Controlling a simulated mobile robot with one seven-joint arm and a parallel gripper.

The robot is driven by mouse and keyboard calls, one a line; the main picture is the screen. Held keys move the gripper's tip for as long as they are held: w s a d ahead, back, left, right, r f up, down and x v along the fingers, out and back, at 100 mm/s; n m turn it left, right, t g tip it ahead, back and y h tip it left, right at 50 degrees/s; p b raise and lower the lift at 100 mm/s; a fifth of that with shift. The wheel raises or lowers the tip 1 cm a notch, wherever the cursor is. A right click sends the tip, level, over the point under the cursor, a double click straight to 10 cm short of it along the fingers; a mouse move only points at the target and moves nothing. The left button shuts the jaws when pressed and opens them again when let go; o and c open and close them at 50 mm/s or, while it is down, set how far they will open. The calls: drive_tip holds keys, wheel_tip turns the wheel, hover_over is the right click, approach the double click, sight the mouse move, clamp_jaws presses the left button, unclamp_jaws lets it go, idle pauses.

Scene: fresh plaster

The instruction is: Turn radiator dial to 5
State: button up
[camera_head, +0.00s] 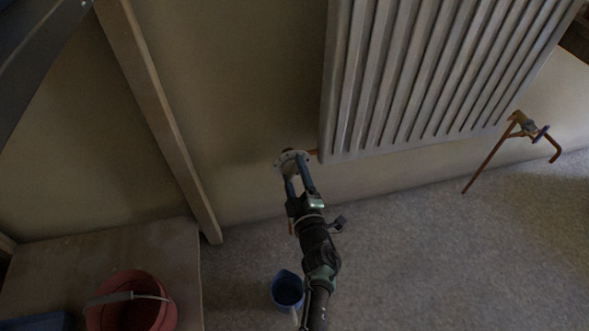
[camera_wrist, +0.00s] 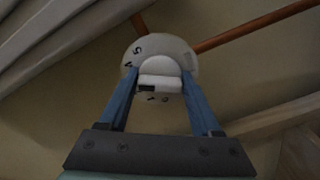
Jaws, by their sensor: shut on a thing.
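The white radiator dial (camera_head: 292,157) sits by the lower left corner of the ribbed radiator (camera_head: 430,75), on a copper pipe. In the wrist view the dial (camera_wrist: 160,52) has a round numbered plate and a raised knob (camera_wrist: 160,72) in its middle. A 5 shows at the plate's upper left, and smaller marks show below the knob. My gripper (camera_head: 297,180) reaches up to the dial from below. In the wrist view its blue fingers (camera_wrist: 160,85) are on both sides of the knob, shut on it. I cannot tell which number the dial is set to.
A copper pipe with a valve (camera_head: 525,125) stands at the radiator's right. A red bucket (camera_head: 130,305) is at the lower left, and a blue jug (camera_head: 287,290) is on the floor beside my arm. A wooden post (camera_head: 160,120) leans left of the dial. The carpet at right is clear.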

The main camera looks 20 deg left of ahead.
drive_tip(key=m+p, duration=0.1)
drive_tip(key=m, duration=0.3)
drive_tip(key=shift+m, duration=0.3)
drive_tip(key=m, duration=0.4)
drive_tip(key=shift+p, duration=0.35)
drive_tip(key=o, duration=1.3)
drive_tip(key=shift+p+v, duration=3.9)
drive_tip(key=shift+v, duration=2.6)
